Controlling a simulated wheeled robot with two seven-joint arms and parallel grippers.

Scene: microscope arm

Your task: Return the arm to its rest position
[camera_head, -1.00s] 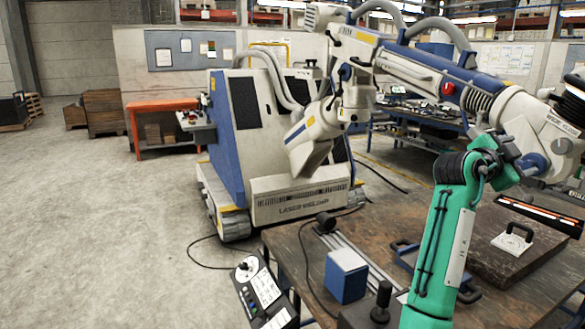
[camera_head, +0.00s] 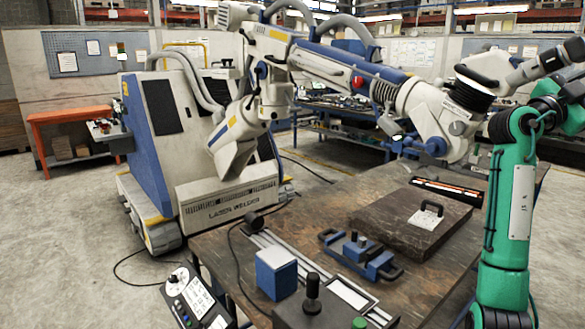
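The jointed arm (camera_head: 345,65), white, blue and yellow with a red button, reaches from the laser welder (camera_head: 190,150) at left to above the worktable. Its white head (camera_head: 440,110) has a black-ringed top (camera_head: 475,90) and stands clear over the table's far right part. White tubes with dark rings (camera_head: 545,62) extend from it at upper right. A green arm (camera_head: 510,210), seemingly my right one, rises at the right and bends toward the right edge. Dark parts at its end overlap the picture edge, so its fingers cannot be made out. My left gripper is not in view.
The wooden worktable (camera_head: 400,170) holds a dark slab with a handle (camera_head: 410,222), a blue clamp (camera_head: 360,250), a blue-white block (camera_head: 276,272) and a joystick box (camera_head: 313,300). A control panel (camera_head: 195,298) is at the front left. The floor at left is open.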

